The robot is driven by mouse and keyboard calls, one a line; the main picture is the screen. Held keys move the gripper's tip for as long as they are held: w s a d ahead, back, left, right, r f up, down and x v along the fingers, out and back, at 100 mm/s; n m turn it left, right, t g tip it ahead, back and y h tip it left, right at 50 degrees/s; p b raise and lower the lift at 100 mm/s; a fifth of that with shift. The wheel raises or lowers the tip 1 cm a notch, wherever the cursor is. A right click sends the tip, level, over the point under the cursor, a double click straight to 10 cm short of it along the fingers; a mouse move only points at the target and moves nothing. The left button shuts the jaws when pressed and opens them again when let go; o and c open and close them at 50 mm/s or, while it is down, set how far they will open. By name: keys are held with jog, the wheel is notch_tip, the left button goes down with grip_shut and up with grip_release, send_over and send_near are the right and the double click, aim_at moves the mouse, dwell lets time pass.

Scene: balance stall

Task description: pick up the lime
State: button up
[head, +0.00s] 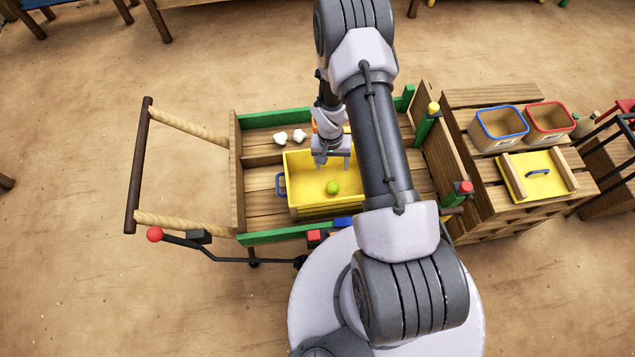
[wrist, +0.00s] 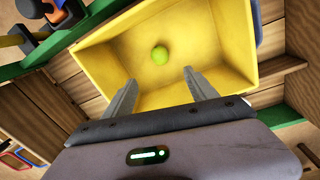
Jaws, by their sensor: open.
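The lime (head: 333,187) is a small bright green ball on the floor of a yellow bin (head: 302,205). My gripper (head: 325,163) hangs over the bin, just up and to the left of the lime in the head view. In the wrist view, the lime (wrist: 160,55) lies beyond my open fingers (wrist: 158,80), in line with the gap between them. Nothing is between the fingers. The yellow bin (wrist: 105,50) has tall walls around the lime, and no other thing shows inside it.
The bin stands in a wooden cart with green rails (head: 275,118).

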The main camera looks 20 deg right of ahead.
jog(key=b, duration=0.3)
send_near(333, 185)
jog(key=f, duration=0.3)
jog(key=d+f, duration=0.1)
jog(key=f, duration=0.1)
jog(key=shift+f, duration=0.25)
notch_tip(333, 185, down, 5)
jog(key=shift+s+a+f+b, duration=0.1)
jog(key=shift+f+b, duration=0.05)
jog(key=shift+b, duration=0.7)
jog(key=c, duration=1.4)
